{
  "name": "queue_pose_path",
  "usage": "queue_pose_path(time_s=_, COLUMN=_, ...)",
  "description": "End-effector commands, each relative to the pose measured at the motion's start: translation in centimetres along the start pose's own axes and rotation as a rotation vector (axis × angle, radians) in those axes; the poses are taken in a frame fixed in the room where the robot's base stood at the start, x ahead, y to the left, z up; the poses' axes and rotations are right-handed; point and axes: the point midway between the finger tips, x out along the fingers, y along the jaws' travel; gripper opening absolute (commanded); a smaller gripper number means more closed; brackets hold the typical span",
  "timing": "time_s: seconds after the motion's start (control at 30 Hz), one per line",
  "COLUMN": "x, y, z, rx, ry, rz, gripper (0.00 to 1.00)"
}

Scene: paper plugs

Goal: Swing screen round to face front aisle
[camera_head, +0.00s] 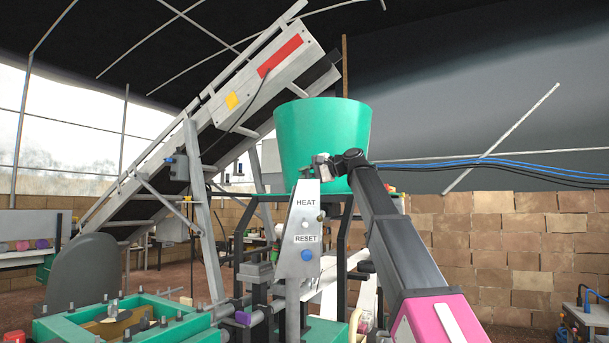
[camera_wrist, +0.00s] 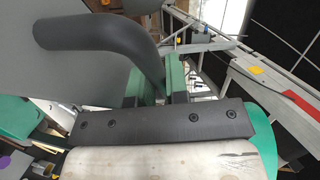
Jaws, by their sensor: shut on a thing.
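No lit screen face shows. A narrow grey metal panel (camera_head: 305,245) stands at the centre of the head view, marked HEAT and RESET, with a white and a blue button. My gripper (camera_head: 318,166) is at its top, in front of the green hopper (camera_head: 312,135). In the wrist view, a dark curved handle (camera_wrist: 100,35) runs beside a large grey surface (camera_wrist: 55,85) and down between the green fingers of my gripper (camera_wrist: 153,84). My gripper is shut on this handle. I cannot tell whether the grey surface is the screen's back.
A sloping conveyor (camera_head: 160,180) rises behind, left of the hopper. A green tray frame (camera_head: 75,330) with upright pins lies at the lower left, near a dark rounded backrest-like panel (camera_head: 82,270). A block wall (camera_head: 500,245) closes the right side. Blue and black cables cross behind my arm.

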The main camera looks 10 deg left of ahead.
Motion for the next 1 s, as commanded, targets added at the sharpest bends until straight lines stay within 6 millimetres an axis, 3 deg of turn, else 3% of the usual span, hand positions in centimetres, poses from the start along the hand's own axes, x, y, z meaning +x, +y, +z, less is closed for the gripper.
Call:
queue_pose_path(time_s=0.33, x=-0.1, y=0.1, z=0.2, rx=0.008, ry=0.015, rz=0.004, gripper=0.00)
queue_pose_path(time_s=0.37, x=-0.1, y=0.1, z=0.2, rx=0.008, ry=0.015, rz=0.004, gripper=0.24)
queue_pose_path(time_s=0.4, x=-0.1, y=0.1, z=0.2, rx=0.008, ry=0.015, rz=0.004, gripper=0.38)
queue_pose_path(time_s=0.43, x=-0.1, y=0.1, z=0.2, rx=0.007, ry=0.015, rz=0.003, gripper=0.40)
queue_pose_path(time_s=0.77, x=-0.4, y=0.1, z=0.1, rx=0.005, ry=0.017, rz=0.003, gripper=0.40)
queue_pose_path(time_s=1.0, x=-3.8, y=0.1, z=0.2, rx=0.005, ry=0.019, rz=0.002, gripper=0.40)
